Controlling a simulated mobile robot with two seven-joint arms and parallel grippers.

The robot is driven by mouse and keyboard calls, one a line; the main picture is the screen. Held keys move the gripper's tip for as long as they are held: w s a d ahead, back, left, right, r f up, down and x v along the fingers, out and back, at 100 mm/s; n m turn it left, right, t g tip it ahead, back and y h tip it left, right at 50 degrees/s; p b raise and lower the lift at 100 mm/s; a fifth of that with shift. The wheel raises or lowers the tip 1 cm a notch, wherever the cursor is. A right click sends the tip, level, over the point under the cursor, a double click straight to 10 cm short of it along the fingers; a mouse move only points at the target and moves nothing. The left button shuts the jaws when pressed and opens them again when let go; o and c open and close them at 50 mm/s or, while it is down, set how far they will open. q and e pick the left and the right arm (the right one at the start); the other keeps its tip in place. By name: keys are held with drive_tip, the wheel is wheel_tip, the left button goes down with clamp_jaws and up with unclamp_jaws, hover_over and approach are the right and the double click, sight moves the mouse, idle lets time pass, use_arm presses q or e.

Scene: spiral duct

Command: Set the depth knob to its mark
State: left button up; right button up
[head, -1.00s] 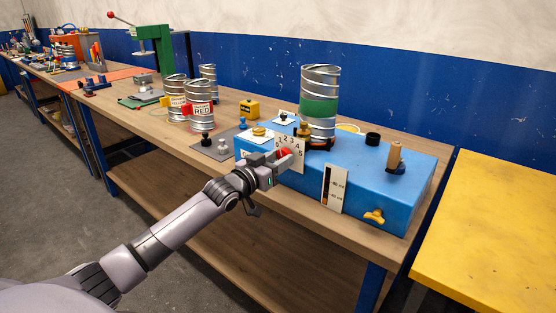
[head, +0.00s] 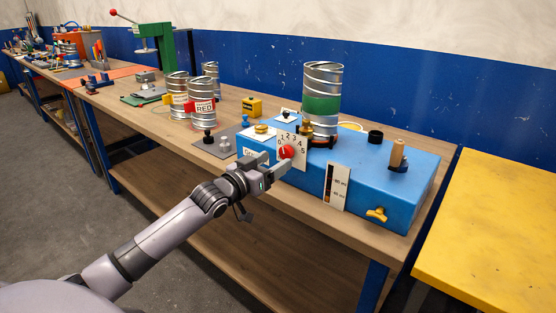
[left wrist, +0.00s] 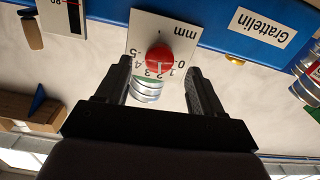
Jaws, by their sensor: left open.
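The red depth knob (head: 286,152) sits on a white dial plate (head: 301,153) numbered 0 to 5, on the front of the blue machine (head: 310,176). My left gripper (head: 277,165) is open and empty, just in front of the knob and apart from it. In the left wrist view, which is upside down, the knob (left wrist: 159,59) lies between the two open fingers but beyond their tips. A pale line on the knob points about between 2 and 3. Which mark is the set one, I cannot tell. My right gripper is not in view.
A duct with a green band (head: 321,104) stands on the machine behind the dial. A scale plate (head: 337,187) and a yellow wing knob (head: 377,214) are to the right. Ducts with a RED tag (head: 203,108) stand at left. Floor in front of the bench is clear.

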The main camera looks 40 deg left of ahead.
use_arm(q)
drive_tip(key=shift+s+a, duration=0.15)
drive_tip(key=shift+s, duration=1.65)
drive_tip(key=s+d+f+g, duration=0.1)
drive_tip(key=s+d+f, duration=0.2)
drive_tip(key=f, duration=0.3)
drive_tip(key=s+d+f+m+g, duration=0.1)
drive_tip(key=s+d+f, duration=0.2)
drive_tip(key=f, duration=0.2)
drive_tip(key=s+d+f+g, duration=0.2)
drive_tip(key=s+d+f, duration=0.1)
drive_tip(key=f, duration=0.3)
drive_tip(key=s+d+f+g, duration=0.1)
drive_tip(key=s+d+f, duration=0.4)
drive_tip(key=s, duration=0.3)
drive_tip(key=s+d+f+m+g+h, duration=0.1)
drive_tip(key=s+d+f+g, duration=0.1)
drive_tip(key=s+d+f, duration=0.3)
drive_tip(key=s+f, duration=0.1)
drive_tip(key=s, duration=0.2)
drive_tip(key=shift+s+d+f+g, duration=0.3)
drive_tip(key=shift+s+d, duration=0.05)
drive_tip(key=shift+s, duration=0.05)
